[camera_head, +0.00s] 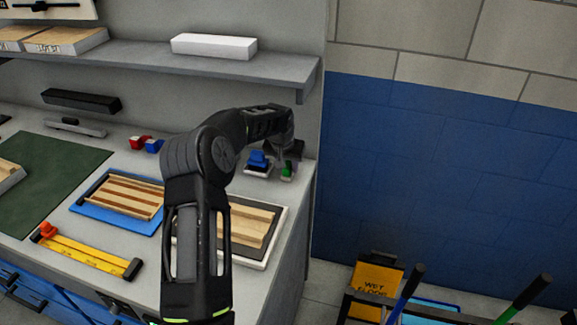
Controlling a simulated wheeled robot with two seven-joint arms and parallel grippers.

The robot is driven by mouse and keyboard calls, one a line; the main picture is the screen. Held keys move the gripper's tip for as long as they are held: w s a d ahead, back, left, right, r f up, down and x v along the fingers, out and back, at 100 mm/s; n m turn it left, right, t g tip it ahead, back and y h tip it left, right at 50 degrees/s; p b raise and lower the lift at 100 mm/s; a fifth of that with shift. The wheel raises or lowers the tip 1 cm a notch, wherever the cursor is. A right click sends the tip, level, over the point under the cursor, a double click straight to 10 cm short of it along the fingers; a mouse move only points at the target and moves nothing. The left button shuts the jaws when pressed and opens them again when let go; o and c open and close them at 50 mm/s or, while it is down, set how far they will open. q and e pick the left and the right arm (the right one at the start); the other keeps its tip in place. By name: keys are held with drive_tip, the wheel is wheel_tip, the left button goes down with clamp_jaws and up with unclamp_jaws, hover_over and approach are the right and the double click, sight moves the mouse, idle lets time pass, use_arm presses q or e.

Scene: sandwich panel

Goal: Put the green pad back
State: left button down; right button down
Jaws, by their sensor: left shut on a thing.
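The green pad (287,170) is a small green piece at the right end of the grey bench, with something pale under it. My left gripper (288,155) is right above it and is shut on it. The fingers are small and dark here, so their exact grip is hard to see. I cannot tell whether the pad touches the bench or its pale base. My left arm comes up from the bottom middle and bends right. My right gripper is not in view.
A blue piece (258,158) on a pale base stands just left of the green pad. Red (139,142) and blue blocks are further left. Wooden pieces lie in a blue tray (85,206) and a white-rimmed tray (283,222). A shelf (180,68) hangs above; the bench ends at right.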

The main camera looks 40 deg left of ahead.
use_arm(q)
drive_tip(key=shift+f, duration=0.1)
drive_tip(key=c, duration=1.1)
unclamp_jaws()
drive_tip(key=shift+o, duration=0.2)
drive_tip(key=shift+r, duration=0.2)
drive_tip(key=shift+s+r, duration=0.1)
drive_tip(key=shift+r, duration=0.05)
drive_tip(key=b+v, duration=0.2)
drive_tip(key=v, duration=0.9)
drive_tip(key=shift+r, duration=0.25)
drive_tip(key=shift+s+d, duration=0.15)
